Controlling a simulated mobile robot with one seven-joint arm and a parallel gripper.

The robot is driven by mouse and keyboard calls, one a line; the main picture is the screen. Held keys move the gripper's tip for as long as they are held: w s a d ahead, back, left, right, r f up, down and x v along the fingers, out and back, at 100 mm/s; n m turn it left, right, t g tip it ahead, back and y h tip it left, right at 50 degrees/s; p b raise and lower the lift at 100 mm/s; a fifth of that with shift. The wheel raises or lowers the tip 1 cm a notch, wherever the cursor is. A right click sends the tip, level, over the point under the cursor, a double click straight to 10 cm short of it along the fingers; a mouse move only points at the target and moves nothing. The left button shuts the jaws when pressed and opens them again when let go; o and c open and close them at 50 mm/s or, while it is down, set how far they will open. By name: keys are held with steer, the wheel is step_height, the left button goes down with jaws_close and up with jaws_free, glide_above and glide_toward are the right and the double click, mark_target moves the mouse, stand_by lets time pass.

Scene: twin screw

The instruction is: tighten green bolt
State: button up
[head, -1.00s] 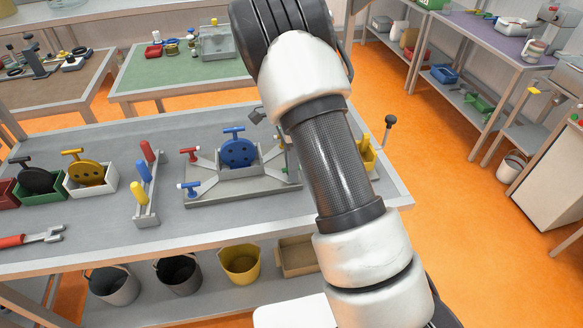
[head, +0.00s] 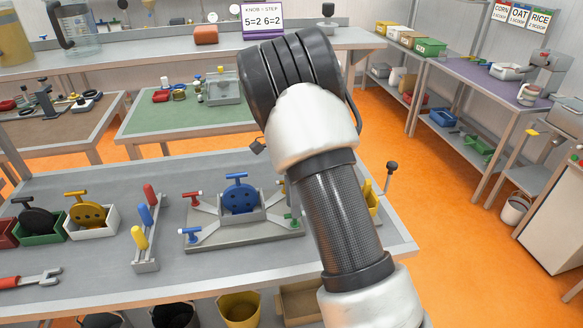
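A grey fixture plate (head: 240,233) lies on the near workbench. It bears a blue disc (head: 240,200) with a T-handle, held in a grey cradle. A red bolt (head: 191,196) and a blue bolt (head: 190,235) with T-shaped heads sit on its left arms. The green bolt (head: 290,218) is at its right side, close to my arm and small in the picture. How far it is screwed in cannot be made out. My arm rises in front of the bench's right part. My gripper's fingers are not visible; a small dark part shows beside the arm.
A rack with red, blue and yellow handles (head: 146,233) stands left of the fixture. Bins with black and yellow discs (head: 87,211) and a red-handled wrench (head: 30,280) lie further left. A black-knobbed lever (head: 391,168) stands at the right edge.

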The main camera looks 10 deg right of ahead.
step_height(320, 180, up, 13)
steer(key=w, duration=0.2)
steer(key=shift+w, duration=0.3)
